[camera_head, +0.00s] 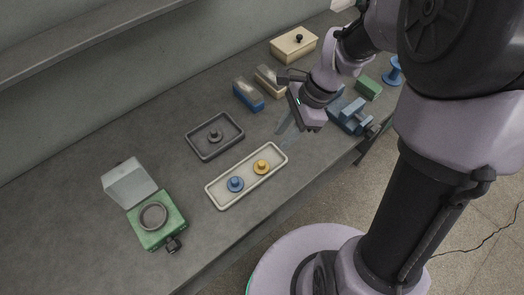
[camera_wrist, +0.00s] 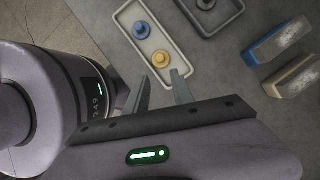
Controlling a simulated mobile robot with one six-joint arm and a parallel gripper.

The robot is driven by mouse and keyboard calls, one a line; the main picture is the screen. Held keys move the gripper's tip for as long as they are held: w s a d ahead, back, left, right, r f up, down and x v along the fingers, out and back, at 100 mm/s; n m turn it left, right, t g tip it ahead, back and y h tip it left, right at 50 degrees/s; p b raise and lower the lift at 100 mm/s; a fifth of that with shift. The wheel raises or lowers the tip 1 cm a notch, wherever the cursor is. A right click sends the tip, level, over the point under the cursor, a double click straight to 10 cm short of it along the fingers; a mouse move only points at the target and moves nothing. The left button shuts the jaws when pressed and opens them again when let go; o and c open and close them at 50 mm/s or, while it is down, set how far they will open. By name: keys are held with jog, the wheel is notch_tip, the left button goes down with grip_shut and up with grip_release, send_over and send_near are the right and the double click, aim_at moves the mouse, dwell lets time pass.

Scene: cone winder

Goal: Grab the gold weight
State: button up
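The gold weight (camera_head: 261,167) stands in the right half of a long cream tray (camera_head: 217,197) on the grey bench. It also shows in the wrist view (camera_wrist: 161,58), beyond my fingertips. A blue weight (camera_head: 235,184) stands beside it in the same tray, to its left. My gripper (camera_head: 284,127) is above the bench, behind and to the right of the tray, apart from the gold weight. In the wrist view its two fingers (camera_wrist: 158,84) stand apart with nothing between them, so it is open and empty.
A dark tray (camera_head: 191,137) with a dark weight (camera_head: 215,135) lies behind the cream tray. A green box (camera_head: 148,236) with a raised clear lid is at left. Blue (camera_head: 247,97) and tan (camera_head: 268,84) blocks stand near my gripper. A blue vise (camera_head: 350,115) sits at right.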

jog(key=b, duration=0.3)
send_over(261, 162)
jog(key=d, duration=0.3)
jog(key=f, duration=0.6)
jog(key=shift+w+d+f, duration=0.15)
jog(key=shift+d+f, duration=0.05)
jog(key=shift+f, duration=0.15)
jog(key=b+x, duration=0.1)
jog(key=x, duration=0.2)
jog(key=b+x, duration=0.2)
jog(key=x, duration=0.1)
jog(key=shift+a+r, duration=0.2)
jog(key=shift+a, duration=0.2)
jog(key=shift+r, duration=0.1)
grip_shut()
